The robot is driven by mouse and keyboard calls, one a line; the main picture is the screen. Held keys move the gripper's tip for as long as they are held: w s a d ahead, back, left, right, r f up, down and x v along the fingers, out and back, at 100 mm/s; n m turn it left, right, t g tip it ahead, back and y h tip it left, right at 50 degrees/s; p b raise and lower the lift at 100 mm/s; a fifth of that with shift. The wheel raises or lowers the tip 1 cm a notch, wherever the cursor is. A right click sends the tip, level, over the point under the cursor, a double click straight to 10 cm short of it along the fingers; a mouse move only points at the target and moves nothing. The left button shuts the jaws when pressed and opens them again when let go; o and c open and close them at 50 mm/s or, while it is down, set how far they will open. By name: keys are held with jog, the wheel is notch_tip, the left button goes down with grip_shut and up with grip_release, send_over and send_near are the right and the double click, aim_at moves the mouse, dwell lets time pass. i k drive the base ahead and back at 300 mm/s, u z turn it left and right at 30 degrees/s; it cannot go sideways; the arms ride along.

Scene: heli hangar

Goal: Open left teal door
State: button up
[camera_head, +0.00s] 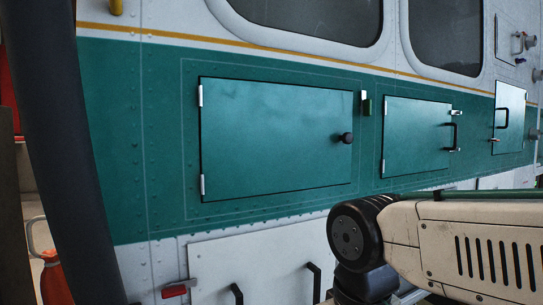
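The left teal door (270,137) is a wide rectangular panel on the helicopter's side. It appears closed, flush with the teal band. Two silver hinges show on its left edge, and a round black knob (346,138) sits near its right edge. My arm's beige link and black joint show at the lower right, below and to the right of the door, apart from the knob. My gripper is not in view.
A second teal door (415,135) with a black handle is to the right, and a third small panel (509,112) is farther right. White lower panels (260,262) with black handles lie below. A red-orange object (54,275) stands at the lower left.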

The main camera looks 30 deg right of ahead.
aim_at(257, 138)
jog(key=z, duration=2.1)
jog(key=k, duration=1)
jog(key=u, duration=1.45)
jog(key=i, duration=0.5)
